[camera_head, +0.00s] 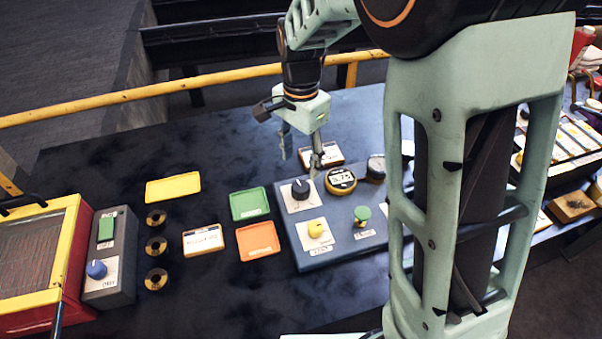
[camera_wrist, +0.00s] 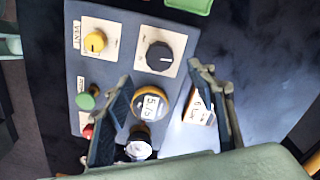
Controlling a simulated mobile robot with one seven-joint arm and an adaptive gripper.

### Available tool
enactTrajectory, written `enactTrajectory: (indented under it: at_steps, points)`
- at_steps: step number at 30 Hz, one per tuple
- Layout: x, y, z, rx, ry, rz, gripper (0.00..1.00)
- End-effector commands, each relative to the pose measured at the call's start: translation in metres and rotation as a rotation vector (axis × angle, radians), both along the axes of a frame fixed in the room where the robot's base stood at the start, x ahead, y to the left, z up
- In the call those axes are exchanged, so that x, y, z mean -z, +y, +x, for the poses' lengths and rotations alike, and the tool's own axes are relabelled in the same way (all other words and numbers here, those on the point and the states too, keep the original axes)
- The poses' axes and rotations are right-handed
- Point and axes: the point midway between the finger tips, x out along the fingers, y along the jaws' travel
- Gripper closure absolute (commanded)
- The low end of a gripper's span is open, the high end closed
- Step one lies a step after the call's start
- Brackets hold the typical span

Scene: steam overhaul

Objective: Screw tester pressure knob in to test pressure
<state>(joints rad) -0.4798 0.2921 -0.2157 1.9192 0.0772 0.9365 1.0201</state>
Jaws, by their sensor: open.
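The blue-grey tester box (camera_head: 335,258) lies on the dark bench in the head view. Its black pressure knob (camera_head: 300,188) sits on a white plate at its far left corner; it also shows in the wrist view (camera_wrist: 159,56). My gripper (camera_head: 301,157) is open and empty, fingers pointing down, above the tester's far edge and apart from the knob. In the wrist view the knob lies just beyond and between my fingertips (camera_wrist: 160,76).
The tester also bears a yellow vent knob (camera_head: 316,228), a green knob (camera_head: 362,214) and a second gauge (camera_head: 376,168). A small labelled tray (camera_head: 333,151) lies behind it. Green (camera_head: 249,204) and orange (camera_head: 258,240) trays lie to its left. A yellow rail (camera_head: 200,85) runs behind the bench.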

Motion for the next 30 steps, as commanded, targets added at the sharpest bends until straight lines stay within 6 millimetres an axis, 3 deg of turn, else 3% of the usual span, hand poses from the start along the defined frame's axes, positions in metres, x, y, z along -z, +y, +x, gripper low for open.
enactTrajectory:
  at_steps: [3,7,25,30]
  points:
    - [-0.019,0.0,0.001,-0.001,-0.003,0.0,0.48]
    - [-0.029,-0.001,0.0,0.0,-0.001,-0.001,0.48]
    - [-0.033,0.0,0.0,0.006,-0.002,0.002,0.48]
    - [-0.042,0.003,0.002,0.069,-0.031,0.037,0.48]
